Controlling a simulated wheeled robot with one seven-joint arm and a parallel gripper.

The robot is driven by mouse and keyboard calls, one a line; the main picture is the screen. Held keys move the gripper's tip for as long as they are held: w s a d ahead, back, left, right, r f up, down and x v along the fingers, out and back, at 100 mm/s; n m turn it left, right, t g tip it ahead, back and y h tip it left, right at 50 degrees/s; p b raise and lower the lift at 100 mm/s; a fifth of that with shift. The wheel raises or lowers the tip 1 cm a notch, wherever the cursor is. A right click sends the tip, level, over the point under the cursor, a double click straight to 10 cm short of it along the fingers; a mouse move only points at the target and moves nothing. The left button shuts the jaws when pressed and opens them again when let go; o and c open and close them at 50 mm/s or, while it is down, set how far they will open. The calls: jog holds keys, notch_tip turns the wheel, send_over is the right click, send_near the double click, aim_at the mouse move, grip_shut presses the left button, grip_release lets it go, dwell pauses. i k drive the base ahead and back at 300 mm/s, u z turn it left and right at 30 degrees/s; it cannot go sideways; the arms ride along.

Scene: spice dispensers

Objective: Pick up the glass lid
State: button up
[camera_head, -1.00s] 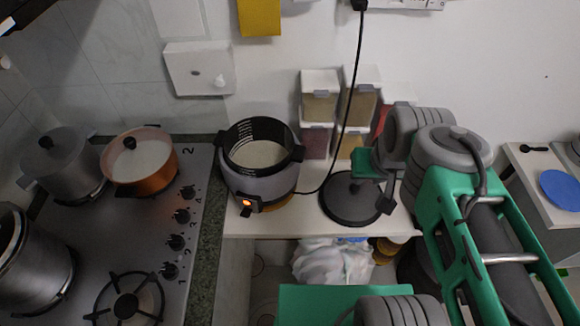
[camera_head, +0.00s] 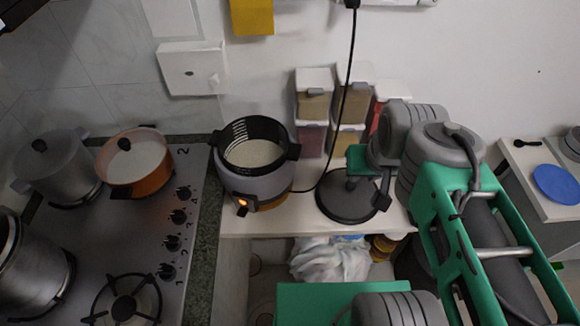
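The lid (camera_head: 338,207) is a dark, round, flat disc lying on the white counter, right of the rice cooker. A small dark upright part stands near its middle; I cannot tell whether this is its knob or a finger. My gripper (camera_head: 366,189), with green and dark parts, reaches down from the right over the lid's right half. One dark finger shows near the lid's right edge. The gripper hides part of the lid's far right side. I cannot tell whether the fingers touch the lid or are closed on anything.
A rice cooker (camera_head: 257,187) with an orange light stands left of the lid. Spice dispensers (camera_head: 313,104) stand behind it. A black cable (camera_head: 346,95) hangs between. An orange pot (camera_head: 138,180) sits on the stove (camera_head: 200,240) at left. A blue plate (camera_head: 556,184) lies far right.

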aim_at(342, 201)
jog(key=k, duration=1)
jog(key=z, duration=1)
jog(key=i, duration=1.2)
jog(key=u, duration=3.75)
